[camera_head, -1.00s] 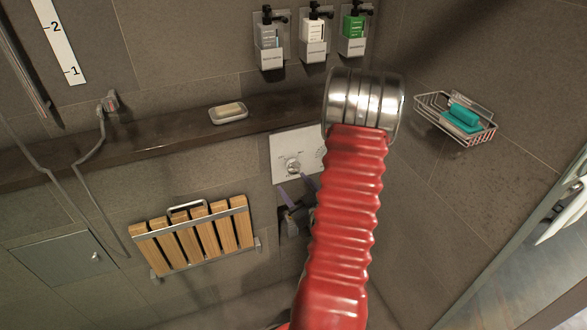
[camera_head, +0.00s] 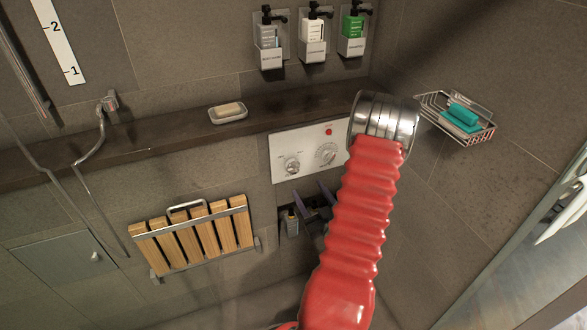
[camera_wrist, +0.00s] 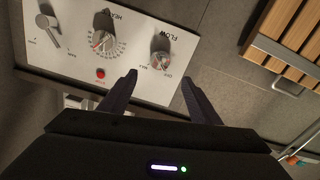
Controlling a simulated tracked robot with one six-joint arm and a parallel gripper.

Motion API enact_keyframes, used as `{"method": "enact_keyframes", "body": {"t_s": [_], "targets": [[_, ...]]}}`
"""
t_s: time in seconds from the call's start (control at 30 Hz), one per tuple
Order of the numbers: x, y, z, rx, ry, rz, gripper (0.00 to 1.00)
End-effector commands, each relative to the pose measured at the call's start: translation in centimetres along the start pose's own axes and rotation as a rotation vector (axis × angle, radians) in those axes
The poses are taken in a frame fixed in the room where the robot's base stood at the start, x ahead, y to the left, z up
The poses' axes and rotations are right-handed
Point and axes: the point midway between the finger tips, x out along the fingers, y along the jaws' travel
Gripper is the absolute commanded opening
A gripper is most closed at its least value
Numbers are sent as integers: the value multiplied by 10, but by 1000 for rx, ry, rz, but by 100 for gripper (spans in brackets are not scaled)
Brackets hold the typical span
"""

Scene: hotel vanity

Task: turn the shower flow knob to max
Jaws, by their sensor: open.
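The white control panel (camera_head: 281,147) is on the tiled wall below the ledge. In the wrist view the panel (camera_wrist: 140,32) appears upside down. The flow knob (camera_wrist: 160,56), a metal knob labelled FLOW, is at its right there; it is the left knob (camera_head: 291,165) in the head view. Its exact setting is too small to read. The heat knob (camera_wrist: 104,42) with a ringed dial is to its left. My gripper (camera_wrist: 158,78) is open and empty, its dark fingertips apart and just below the flow knob in the wrist picture. In the head view my gripper (camera_head: 310,191) is below the panel.
A red indicator (camera_wrist: 100,73) and a metal lever (camera_wrist: 48,28) are also on the panel. A wooden slatted seat (camera_head: 195,232) is at the lower left. A soap dish (camera_head: 229,117) rests on the dark ledge (camera_head: 160,130). A wire basket (camera_head: 462,130) hangs at right.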

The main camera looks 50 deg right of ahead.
Motion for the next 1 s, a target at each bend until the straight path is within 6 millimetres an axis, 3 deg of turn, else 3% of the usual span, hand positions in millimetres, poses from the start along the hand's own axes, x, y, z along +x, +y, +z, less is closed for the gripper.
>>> {"method": "enact_keyframes", "body": {"t_s": [0.7, 1.0], "targets": [[106, -2, -1, 0, 2, -4, 57], [126, -2, 0, 2, 0, -3, 57]]}}
